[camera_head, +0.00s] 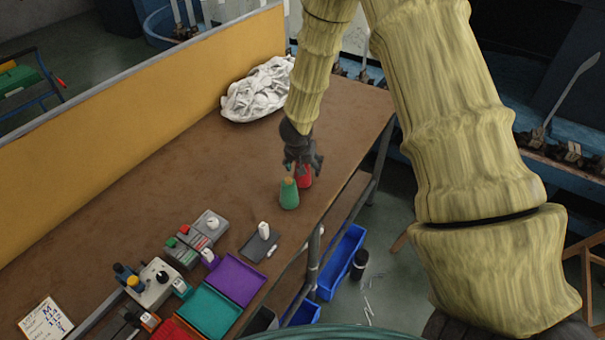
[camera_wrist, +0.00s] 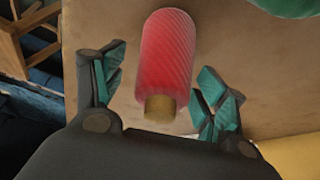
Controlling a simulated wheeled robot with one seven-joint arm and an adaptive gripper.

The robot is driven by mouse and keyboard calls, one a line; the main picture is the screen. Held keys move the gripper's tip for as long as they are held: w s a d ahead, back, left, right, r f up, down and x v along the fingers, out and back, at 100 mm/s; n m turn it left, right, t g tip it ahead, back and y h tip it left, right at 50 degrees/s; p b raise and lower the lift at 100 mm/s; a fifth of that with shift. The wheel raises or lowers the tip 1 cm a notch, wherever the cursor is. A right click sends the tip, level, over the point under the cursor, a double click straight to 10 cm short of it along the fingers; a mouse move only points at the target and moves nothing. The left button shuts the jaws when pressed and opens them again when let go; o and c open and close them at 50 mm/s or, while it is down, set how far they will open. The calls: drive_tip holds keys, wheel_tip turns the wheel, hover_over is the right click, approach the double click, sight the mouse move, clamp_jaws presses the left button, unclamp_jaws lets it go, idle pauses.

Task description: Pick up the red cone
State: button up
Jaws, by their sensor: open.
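The red cone (camera_head: 305,180) stands on the brown table, partly hidden behind my gripper and a green cone (camera_head: 289,195) in the head view. In the wrist view the red cone (camera_wrist: 165,60) has fine ridged thread and a tan tip that points toward my gripper. My gripper (camera_head: 303,165) is above and close to the cone. In the wrist view my gripper (camera_wrist: 158,85) is open, with one teal-padded finger on each side of the red cone and a visible gap on both sides. The green cone (camera_wrist: 285,5) shows at the top right edge.
The green cone stands close beside the red one. The table (camera_head: 190,150) is bare to the left, with a white cloth heap (camera_head: 258,92) at its far end. A yellow panel (camera_head: 130,105) lines one side. Trays and control boxes (camera_head: 195,238) sit at the near end.

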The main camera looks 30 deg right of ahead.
drive_tip(key=shift+s, duration=0.1)
drive_tip(key=c, duration=1.2)
drive_tip(key=shift+o, duration=0.2)
